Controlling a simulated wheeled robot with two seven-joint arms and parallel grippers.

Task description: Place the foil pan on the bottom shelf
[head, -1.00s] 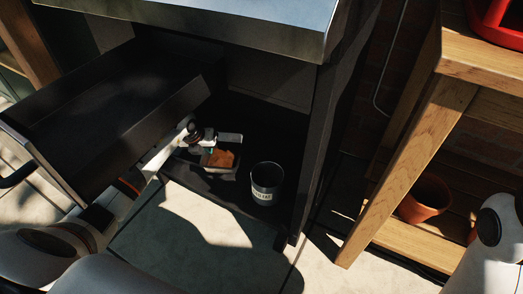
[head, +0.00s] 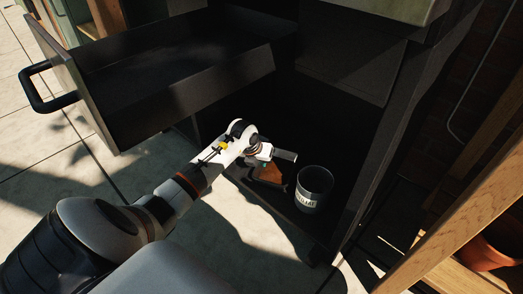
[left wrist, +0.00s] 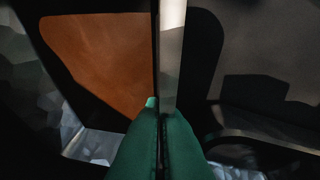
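The foil pan (head: 269,173) shows as a small brown-orange patch at the front of the dark bottom shelf (head: 290,215), left of a bucket. My left gripper (head: 264,160) reaches in over the pan and hides much of it. In the left wrist view the green fingers (left wrist: 158,112) are closed together at a thin grey upright edge, with the pan's brown-orange inside (left wrist: 105,60) beside them. Whether the pan rests fully on the shelf cannot be told. My right gripper is out of view.
A grey labelled bucket (head: 314,186) stands on the shelf just right of the pan. A black drawer (head: 180,75) hangs open above my left arm. A wooden bench (head: 460,205) with a terracotta pot (head: 487,253) stands at the right.

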